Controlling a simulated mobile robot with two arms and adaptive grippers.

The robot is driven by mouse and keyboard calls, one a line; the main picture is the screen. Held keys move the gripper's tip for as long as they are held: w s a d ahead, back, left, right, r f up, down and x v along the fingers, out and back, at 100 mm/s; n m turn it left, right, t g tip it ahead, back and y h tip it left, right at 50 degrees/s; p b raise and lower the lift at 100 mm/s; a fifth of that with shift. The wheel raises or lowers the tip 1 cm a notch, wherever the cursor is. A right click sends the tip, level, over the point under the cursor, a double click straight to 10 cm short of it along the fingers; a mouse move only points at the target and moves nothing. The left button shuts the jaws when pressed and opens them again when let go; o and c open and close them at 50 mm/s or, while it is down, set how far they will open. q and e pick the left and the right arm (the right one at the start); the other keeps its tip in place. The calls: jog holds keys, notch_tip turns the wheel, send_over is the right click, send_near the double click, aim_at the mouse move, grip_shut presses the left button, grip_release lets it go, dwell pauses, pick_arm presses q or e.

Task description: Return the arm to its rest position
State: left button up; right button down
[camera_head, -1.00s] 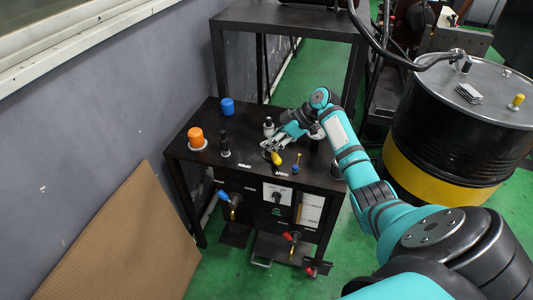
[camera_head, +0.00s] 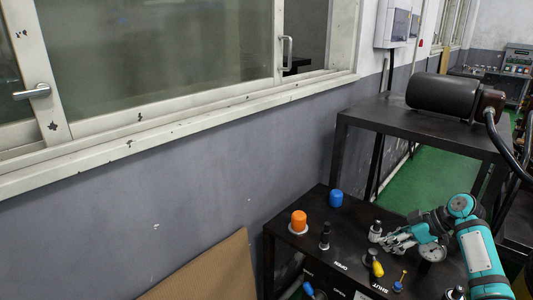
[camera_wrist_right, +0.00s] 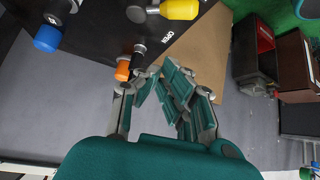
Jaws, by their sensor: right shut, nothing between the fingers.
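My right arm is teal and comes in at the lower right of the head view. Its gripper (camera_head: 388,243) is over the black fixture table (camera_head: 347,230), beside a round white gauge (camera_head: 432,252) and a grey-black fitting (camera_head: 375,231). The gripper is shut and empty. In the right wrist view its fingers (camera_wrist_right: 163,72) show from behind, with the table's edge and an orange knob beyond them. I cannot tell whether the fingers touch anything. My left gripper is not in view.
On the table stand an orange knob (camera_head: 299,221), a blue knob (camera_head: 336,198), a black post (camera_head: 325,237) and a yellow knob (camera_head: 377,269). A cardboard sheet (camera_head: 215,272) leans at the wall. A black motor (camera_head: 443,94) sits on a table behind.

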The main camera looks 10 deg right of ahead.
jog(key=s+a+f+m+g+h, duration=0.2)
jog(key=s+a+f+g+h, duration=0.15)
jog(key=s+a+f, duration=1.1)
jog(key=s+a+r+m+t+h, duration=0.1)
jog(key=s+a+m, duration=0.2)
jog(key=s+a, duration=0.4)
jog(key=s+a+r+m+t+h, duration=0.1)
jog(key=s+a+m+h, duration=0.2)
jog(key=s, duration=0.7)
notch_tip(320, 180, down, 27)
jog(key=s+a+g+y, duration=0.1)
jog(key=s+g, duration=0.1)
jog(key=s+d+f+g, duration=0.1)
jog(key=s+d+f, duration=0.2)
jog(key=s+f, duration=1.2)
jog(key=shift+s+n, duration=0.3)
jog(key=shift+s, duration=0.15)
jog(key=shift+f, duration=0.1)
